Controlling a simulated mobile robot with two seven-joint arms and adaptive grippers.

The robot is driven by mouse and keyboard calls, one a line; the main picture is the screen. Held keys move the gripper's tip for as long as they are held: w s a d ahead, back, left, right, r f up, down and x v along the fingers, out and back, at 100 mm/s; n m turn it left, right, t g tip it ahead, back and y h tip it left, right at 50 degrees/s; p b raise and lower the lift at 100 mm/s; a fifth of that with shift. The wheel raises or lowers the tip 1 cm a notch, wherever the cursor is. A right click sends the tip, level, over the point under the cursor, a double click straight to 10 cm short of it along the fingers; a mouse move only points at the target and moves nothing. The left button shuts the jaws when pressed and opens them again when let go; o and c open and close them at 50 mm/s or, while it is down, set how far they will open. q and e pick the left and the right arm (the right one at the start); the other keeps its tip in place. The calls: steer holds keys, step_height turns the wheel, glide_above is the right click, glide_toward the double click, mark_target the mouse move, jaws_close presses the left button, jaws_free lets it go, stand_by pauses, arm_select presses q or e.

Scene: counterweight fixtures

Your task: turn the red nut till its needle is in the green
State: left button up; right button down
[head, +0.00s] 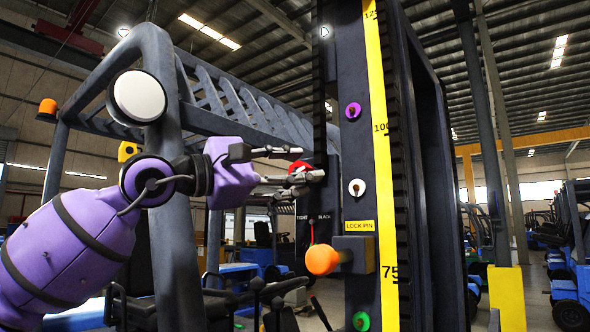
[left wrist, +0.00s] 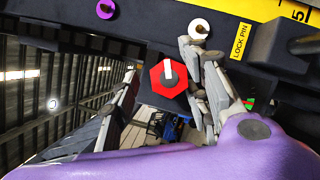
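The red nut (head: 300,166) sits on the dark mast and is partly hidden by my left fingers in the head view. In the left wrist view the red nut (left wrist: 169,78) shows as a hexagon with a white mark. My left gripper (head: 307,163) is open, with one finger above the nut and one below. In the left wrist view the fingers of the left gripper (left wrist: 164,68) stand to either side of the nut, with gaps visible. A small gauge (head: 313,219) with a TIGHT label is below the nut; its needle's exact position is too small to tell. My right gripper is not in view.
An orange knob (head: 322,259) on the lock pin block (head: 354,253) sticks out below. A white knob (head: 356,187) and a purple knob (head: 352,110) are right of the nut. A yellow scale (head: 383,150) runs up the mast. A dark frame post (head: 172,220) stands near my left arm.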

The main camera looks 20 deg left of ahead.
arm_select(q)
steer(key=shift+f, duration=0.1)
steer(key=shift+s+a+f, duration=0.1)
steer(key=shift+a, duration=0.05)
steer(key=v, duration=1.1)
steer(key=shift+s+a, duration=0.25)
